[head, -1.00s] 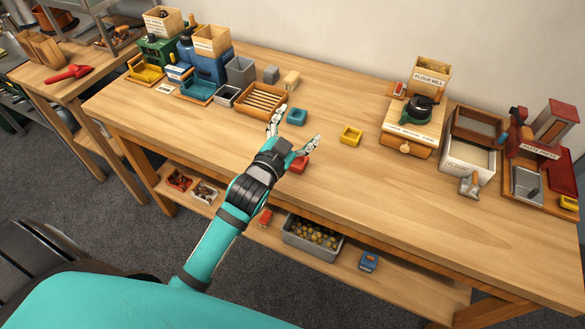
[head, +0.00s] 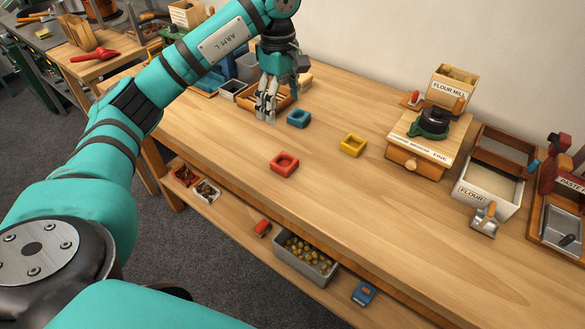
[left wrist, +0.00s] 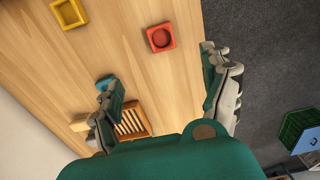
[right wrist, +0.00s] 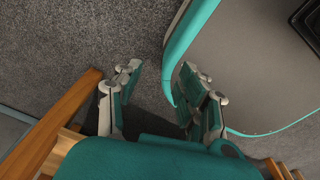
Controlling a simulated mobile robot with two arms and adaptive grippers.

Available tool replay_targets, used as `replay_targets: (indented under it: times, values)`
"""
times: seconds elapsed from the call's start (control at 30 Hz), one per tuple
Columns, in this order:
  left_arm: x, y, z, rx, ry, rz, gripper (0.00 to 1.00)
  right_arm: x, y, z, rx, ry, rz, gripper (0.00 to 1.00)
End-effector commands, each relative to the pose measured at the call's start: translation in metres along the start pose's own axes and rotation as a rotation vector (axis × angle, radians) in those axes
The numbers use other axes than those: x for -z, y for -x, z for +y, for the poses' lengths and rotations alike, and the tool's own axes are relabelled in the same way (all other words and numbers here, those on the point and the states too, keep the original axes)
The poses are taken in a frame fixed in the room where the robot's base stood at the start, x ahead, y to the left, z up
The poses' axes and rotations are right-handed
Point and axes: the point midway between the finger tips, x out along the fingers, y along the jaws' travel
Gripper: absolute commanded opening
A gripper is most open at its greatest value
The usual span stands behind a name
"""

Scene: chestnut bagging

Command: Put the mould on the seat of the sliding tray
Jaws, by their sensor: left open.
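Three small square moulds with round hollows lie on the workbench: red (head: 284,162), teal (head: 299,118) and yellow (head: 353,145). The left wrist view also shows the red mould (left wrist: 160,38), the yellow one (left wrist: 68,13) and the teal one, partly behind a finger. My left gripper (head: 265,115) points down, open and empty, just left of the teal mould and in front of the slatted wooden tray (left wrist: 131,122). I cannot tell which tray is the sliding one. My right gripper (right wrist: 160,70) is open and empty above the carpet, away from the moulds.
The flour mill (head: 418,145) and flour bin (head: 487,190) stand at the right, with a metal scoop (head: 485,219) before the bin. A grey crate of chestnuts (head: 305,262) sits on the lower shelf. The bench's middle front is clear.

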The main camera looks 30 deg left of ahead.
Motion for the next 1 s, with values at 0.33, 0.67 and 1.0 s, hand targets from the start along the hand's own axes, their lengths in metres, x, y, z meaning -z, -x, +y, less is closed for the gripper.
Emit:
replay_targets:
  times: [0.33,0.67,1.0]
  values:
    - [0.003,-0.062,-0.003,0.013,0.002,0.011,0.81,-0.001,0.002,-0.012,0.015,-0.001,-0.002,0.4]
    - [0.003,-0.115,-0.002,0.006,0.003,0.009,0.81,-0.001,0.011,-0.006,0.007,0.002,-0.003,0.4]
    - [-0.003,-0.149,-0.007,0.011,0.001,0.006,0.81,0.001,0.028,-0.001,0.002,0.0,-0.003,0.4]
